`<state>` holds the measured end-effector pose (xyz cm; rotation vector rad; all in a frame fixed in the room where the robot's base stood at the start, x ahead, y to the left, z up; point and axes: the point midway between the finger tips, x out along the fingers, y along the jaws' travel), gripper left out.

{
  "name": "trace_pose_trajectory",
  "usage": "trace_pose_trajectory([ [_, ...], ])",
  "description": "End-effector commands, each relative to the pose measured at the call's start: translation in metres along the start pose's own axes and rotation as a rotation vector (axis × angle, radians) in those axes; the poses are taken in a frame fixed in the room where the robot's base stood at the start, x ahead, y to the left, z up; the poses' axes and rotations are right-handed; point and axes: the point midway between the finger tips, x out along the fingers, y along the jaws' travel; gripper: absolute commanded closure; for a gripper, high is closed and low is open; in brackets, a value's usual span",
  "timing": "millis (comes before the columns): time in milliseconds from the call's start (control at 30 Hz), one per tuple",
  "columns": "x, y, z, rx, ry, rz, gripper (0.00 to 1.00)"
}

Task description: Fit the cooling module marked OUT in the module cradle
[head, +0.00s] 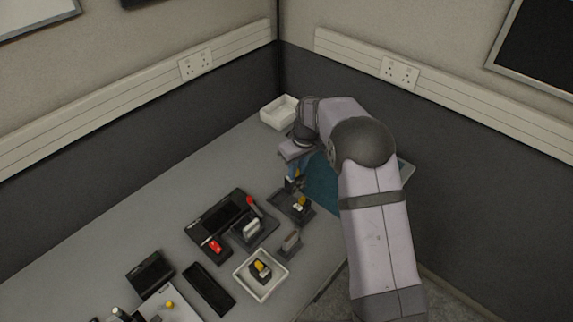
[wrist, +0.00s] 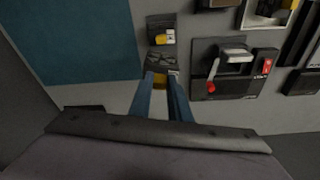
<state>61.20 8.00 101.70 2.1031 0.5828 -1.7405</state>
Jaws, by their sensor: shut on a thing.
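My gripper (head: 291,184) has blue fingers, which also show in the wrist view (wrist: 164,92). It is shut on a yellow-handled module (wrist: 160,82), mostly hidden by the fingers, at the near part of a dark tray (wrist: 151,61). I cannot tell whether the module touches the tray. Another yellow-handled module (head: 300,203) sits in this tray's other part. A black unit (head: 219,214), apparently the cradle, stands left of the gripper in the head view. It has a red lever (head: 250,200) and a grey-handled module (head: 247,228) in it. No OUT mark is legible.
A white tray (head: 240,281) holds another yellow-topped module (head: 261,267). A small grey upright piece (head: 290,243) stands beside it. A white bin (head: 279,111) is in the back corner. A teal mat (head: 320,185) lies partly under my arm.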

Motion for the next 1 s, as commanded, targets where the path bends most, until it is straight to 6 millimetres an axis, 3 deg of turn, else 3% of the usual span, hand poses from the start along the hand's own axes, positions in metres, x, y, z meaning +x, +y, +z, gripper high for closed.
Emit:
trace_pose_trajectory([
  [33, -0.011, 0.001, 0.011, 0.037, -0.001, 0.009, 1.0],
  [300, -0.038, 0.001, 0.07, 0.23, -0.001, 0.049, 1.0],
  [600, -0.053, -0.009, 0.116, 0.353, 0.002, 0.072, 1.0],
  [867, -0.058, -0.029, 0.139, 0.396, 0.006, 0.076, 1.0],
  [1000, -0.048, -0.048, 0.123, 0.33, 0.009, 0.063, 1.0],
])
